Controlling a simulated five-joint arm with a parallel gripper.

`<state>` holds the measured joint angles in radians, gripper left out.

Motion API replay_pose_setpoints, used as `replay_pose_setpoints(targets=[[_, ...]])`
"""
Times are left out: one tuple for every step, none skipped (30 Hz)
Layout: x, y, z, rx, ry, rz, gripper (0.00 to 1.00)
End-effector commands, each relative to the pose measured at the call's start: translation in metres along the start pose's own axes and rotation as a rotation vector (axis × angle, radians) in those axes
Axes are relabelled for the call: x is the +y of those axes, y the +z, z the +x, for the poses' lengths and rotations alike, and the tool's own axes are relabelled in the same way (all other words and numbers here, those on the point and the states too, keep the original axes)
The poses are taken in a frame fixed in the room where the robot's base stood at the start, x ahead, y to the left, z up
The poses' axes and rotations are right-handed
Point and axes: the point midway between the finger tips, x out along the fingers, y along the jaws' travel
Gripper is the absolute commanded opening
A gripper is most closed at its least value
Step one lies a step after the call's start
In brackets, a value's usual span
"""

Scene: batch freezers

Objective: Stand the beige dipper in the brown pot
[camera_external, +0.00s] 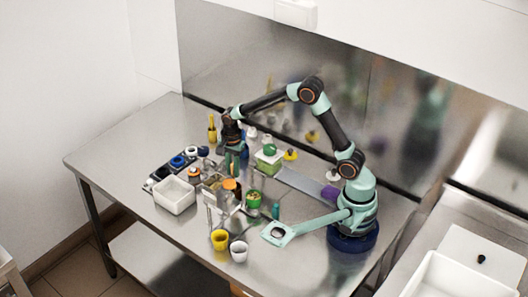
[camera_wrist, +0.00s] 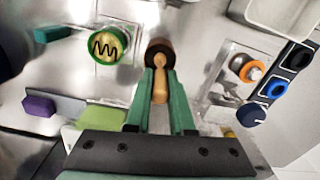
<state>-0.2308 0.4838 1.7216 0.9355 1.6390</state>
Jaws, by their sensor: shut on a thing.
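My gripper (camera_wrist: 160,78) is shut on the beige dipper (camera_wrist: 159,90), which lies between the two green fingers in the wrist view. The dipper's rounded end points toward the brown pot (camera_wrist: 158,42). That end overlaps the pot's near side in the wrist view; I cannot tell whether it is inside the pot or only above it. In the external view my gripper (camera_external: 236,155) points down over the back middle of the table. The dipper is too small to make out there, and I cannot pick out the pot with certainty.
A green jar with a black zigzag (camera_wrist: 107,45) stands left of the pot in the wrist view. An orange-ringed item (camera_wrist: 248,70) and a blue-ringed item (camera_wrist: 275,88) are to the right. The external view shows a white bin (camera_external: 174,197) and a yellow cup (camera_external: 220,240). The table's left end is clear.

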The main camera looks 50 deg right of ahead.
Motion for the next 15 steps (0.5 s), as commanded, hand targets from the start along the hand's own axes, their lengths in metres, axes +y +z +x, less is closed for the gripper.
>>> replay_pose_setpoints(targets=[[0.0,0.0,0.002,0.0,0.001,0.0,0.0],[0.0,0.0,0.003,0.0,0.001,0.0,0.0],[0.0,0.0,0.004,0.0,0.002,0.0,0.0],[0.0,0.0,0.004,0.0,0.002,0.0,0.0],[0.0,0.0,0.005,0.0,0.002,0.0,0.0],[0.0,0.0,0.006,0.0,0.002,0.0,0.0],[0.0,0.0,0.007,0.0,0.002,0.0,0.0],[0.0,0.0,0.008,0.0,0.002,0.0,0.0],[0.0,0.0,0.009,0.0,0.002,0.0,0.0],[0.0,0.0,0.01,0.0,0.002,0.0,0.0],[0.0,0.0,0.011,0.0,0.001,0.0,0.0],[0.0,0.0,0.012,0.0,0.001,0.0,0.0],[0.0,0.0,0.013,0.0,0.001,0.0,0.0],[0.0,0.0,0.013,0.0,0.001,0.0,0.0],[0.0,0.0,0.014,0.0,0.001,0.0,0.0]])
